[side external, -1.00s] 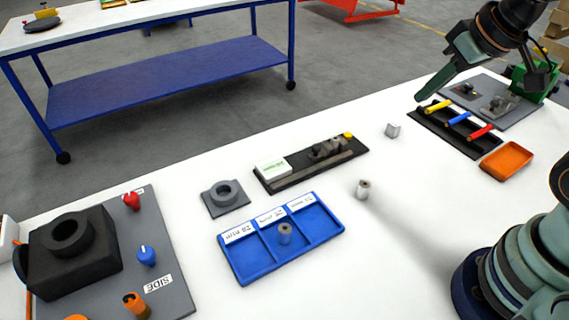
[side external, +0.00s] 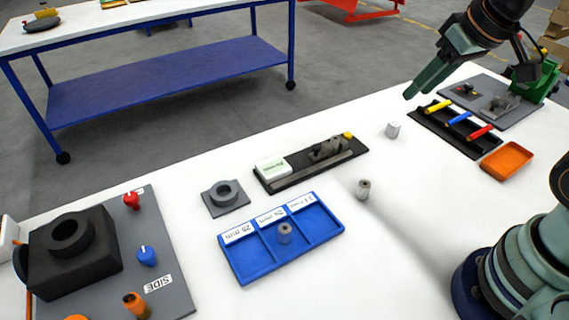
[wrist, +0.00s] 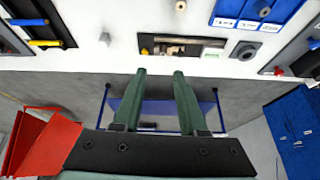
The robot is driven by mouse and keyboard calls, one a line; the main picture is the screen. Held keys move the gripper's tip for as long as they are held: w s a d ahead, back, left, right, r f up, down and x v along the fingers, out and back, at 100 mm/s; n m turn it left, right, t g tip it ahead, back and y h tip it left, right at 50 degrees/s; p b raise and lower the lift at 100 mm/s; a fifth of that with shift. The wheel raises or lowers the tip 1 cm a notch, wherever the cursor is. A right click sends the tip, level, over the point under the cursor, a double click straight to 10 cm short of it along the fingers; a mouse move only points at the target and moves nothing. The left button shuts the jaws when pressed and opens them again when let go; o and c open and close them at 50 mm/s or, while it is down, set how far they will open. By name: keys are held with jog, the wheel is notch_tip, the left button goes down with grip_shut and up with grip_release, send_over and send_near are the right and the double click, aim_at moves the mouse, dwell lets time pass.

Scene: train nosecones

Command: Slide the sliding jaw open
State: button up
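The measuring fixture is a long black base (side external: 290,180) in the middle of the table, with a pale block bearing a green label (side external: 271,168) at its left end. The grey jaw parts (side external: 325,149) stand on it toward the right, beside a yellow knob (side external: 347,135). Which grey part slides, and any gap between them, is too small to tell. The fixture also shows in the wrist view (wrist: 180,40), beyond my fingertips. My gripper (side external: 424,77) is raised to the right of the fixture, clear of it. Its two fingers are apart and empty in the wrist view (wrist: 158,72).
A small grey cylinder (side external: 393,130) stands between the fixture and the black rack (side external: 428,128) of coloured handles. Another cylinder (side external: 363,189) stands in front. A blue sorting tray (side external: 248,267), a grey ring block (side external: 226,196) and an orange tray (side external: 507,160) lie around.

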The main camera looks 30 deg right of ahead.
jog(key=w+a+m+g, duration=0.2)
jog(key=w, duration=0.3)
jog(key=m+g, duration=0.3)
jog(key=m, duration=0.3)
send_over(317, 146)
notch_tip(317, 146, down, 10)
notch_tip(317, 146, down, 12)
grip_shut()
